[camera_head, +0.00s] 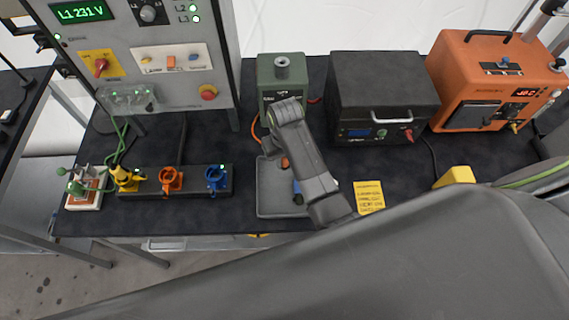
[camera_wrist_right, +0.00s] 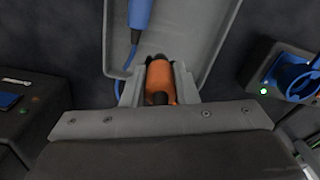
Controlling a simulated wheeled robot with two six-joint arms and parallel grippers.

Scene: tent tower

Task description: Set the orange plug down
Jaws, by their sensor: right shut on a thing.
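The orange plug (camera_wrist_right: 160,82) is between the two fingers of my right gripper (camera_wrist_right: 158,90) in the wrist view, which is shut on it. In the head view only a small bit of the orange plug (camera_head: 285,163) shows beside my right wrist. The gripper is over the grey tray (camera_head: 268,205), whose rim also shows in the wrist view (camera_wrist_right: 113,35). I cannot tell whether the plug touches the tray. A blue plug (camera_head: 297,189) lies in the tray, and its end shows in the wrist view (camera_wrist_right: 139,14). My left gripper is in neither view.
A socket strip with yellow (camera_head: 126,178), orange (camera_head: 171,180) and blue (camera_head: 216,177) sockets stands left of the tray. A green device (camera_head: 270,72) and a black power unit (camera_head: 384,95) stand behind. A yellow note (camera_head: 369,197) lies at right; an orange unit (camera_head: 495,80) stands beyond.

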